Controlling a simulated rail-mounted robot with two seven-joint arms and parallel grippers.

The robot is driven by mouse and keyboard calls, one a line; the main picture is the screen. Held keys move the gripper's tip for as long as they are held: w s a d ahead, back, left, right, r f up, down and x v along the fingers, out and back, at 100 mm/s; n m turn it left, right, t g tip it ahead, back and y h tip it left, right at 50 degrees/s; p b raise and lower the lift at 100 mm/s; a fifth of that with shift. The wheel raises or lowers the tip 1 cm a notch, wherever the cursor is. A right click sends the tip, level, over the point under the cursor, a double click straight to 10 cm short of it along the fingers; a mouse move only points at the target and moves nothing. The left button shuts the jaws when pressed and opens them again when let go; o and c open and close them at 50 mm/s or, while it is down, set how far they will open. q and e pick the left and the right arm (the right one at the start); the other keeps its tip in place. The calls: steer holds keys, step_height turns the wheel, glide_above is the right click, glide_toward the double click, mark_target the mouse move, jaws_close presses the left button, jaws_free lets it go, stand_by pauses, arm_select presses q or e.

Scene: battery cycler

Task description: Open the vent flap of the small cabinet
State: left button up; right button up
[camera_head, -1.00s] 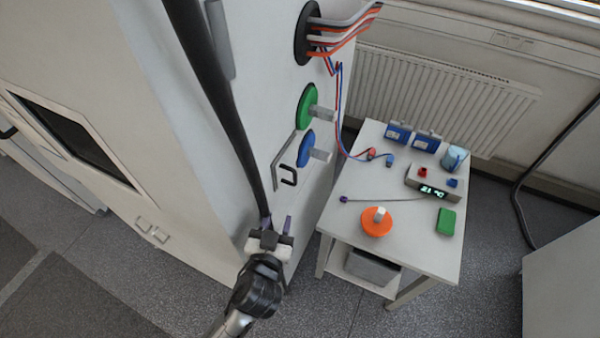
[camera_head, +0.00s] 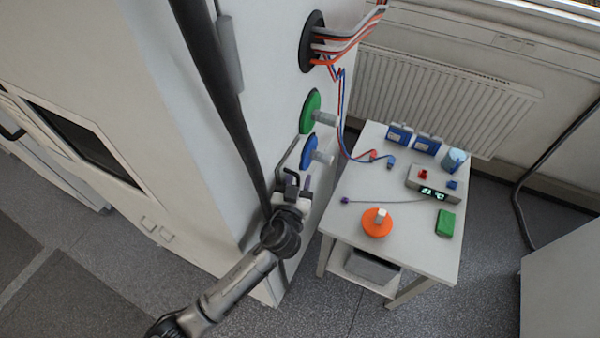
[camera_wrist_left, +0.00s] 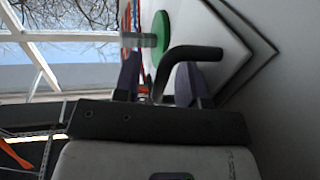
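The vent flap (camera_wrist_left: 222,82) is a pale panel with dark edges on the side wall of the white cabinet (camera_head: 262,90). In the left wrist view its black bent handle (camera_wrist_left: 195,53) stands out from it. In the head view the handle (camera_head: 291,172) is partly hidden by my gripper. My left gripper (camera_head: 297,184) is at the handle, also seen in the left wrist view (camera_wrist_left: 158,82). Its purple-grey fingers are apart, with the handle's bent end between them. I cannot tell whether they touch it. The flap looks flat against the wall. My right gripper is not in view.
Above the handle, a green disc (camera_head: 311,108) and a blue disc (camera_head: 309,152) with grey knobs stick out of the wall. Cables come from a black round port (camera_head: 311,42). A white side table (camera_head: 340,225) with several items stands to the right.

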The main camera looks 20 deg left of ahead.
arm_select(q)
steer(key=shift+w+a, duration=0.15)
steer(key=shift+w, duration=0.65)
steer(key=shift+c, duration=0.2)
jaws_close()
